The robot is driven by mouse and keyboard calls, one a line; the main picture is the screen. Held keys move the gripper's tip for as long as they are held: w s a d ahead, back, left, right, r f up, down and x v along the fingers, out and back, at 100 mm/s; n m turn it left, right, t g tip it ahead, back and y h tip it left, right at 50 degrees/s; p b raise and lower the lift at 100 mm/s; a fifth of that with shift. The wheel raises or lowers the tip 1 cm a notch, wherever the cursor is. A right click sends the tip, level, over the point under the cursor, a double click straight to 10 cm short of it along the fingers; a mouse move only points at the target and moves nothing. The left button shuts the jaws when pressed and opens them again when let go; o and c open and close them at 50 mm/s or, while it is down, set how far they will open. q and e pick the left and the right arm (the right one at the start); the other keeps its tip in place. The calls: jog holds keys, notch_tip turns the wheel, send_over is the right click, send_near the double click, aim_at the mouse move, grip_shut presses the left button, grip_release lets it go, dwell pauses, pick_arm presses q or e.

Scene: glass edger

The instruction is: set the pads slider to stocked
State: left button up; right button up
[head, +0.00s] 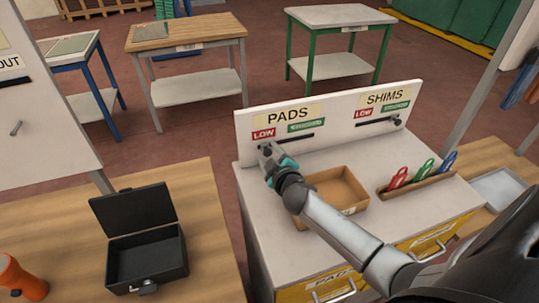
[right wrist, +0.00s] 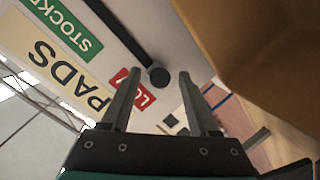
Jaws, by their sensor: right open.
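The pads slider is a dark slot with a round black knob (right wrist: 158,76) on the white upright panel (head: 245,125), under the PADS label (head: 288,115). In the right wrist view the knob sits at the slot end by the red LOW tag (right wrist: 135,90). The green STOCKED tag (head: 306,126) is toward the slot's other end. My right gripper (head: 265,149) is open at the panel, its fingertips on either side of the knob in the right wrist view; contact cannot be told. In the head view the gripper hides the knob. My left gripper is out of view.
The SHIMS slider knob (head: 397,119) is to the right on the same panel. An open cardboard box (head: 361,198) and a holder with red, green and blue tags (head: 422,173) stand on the cabinet below. A black case (head: 145,260) lies open on the left table.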

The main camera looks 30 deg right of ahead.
jog(key=shift+c, duration=0.4)
grip_shut()
dwell(0.9)
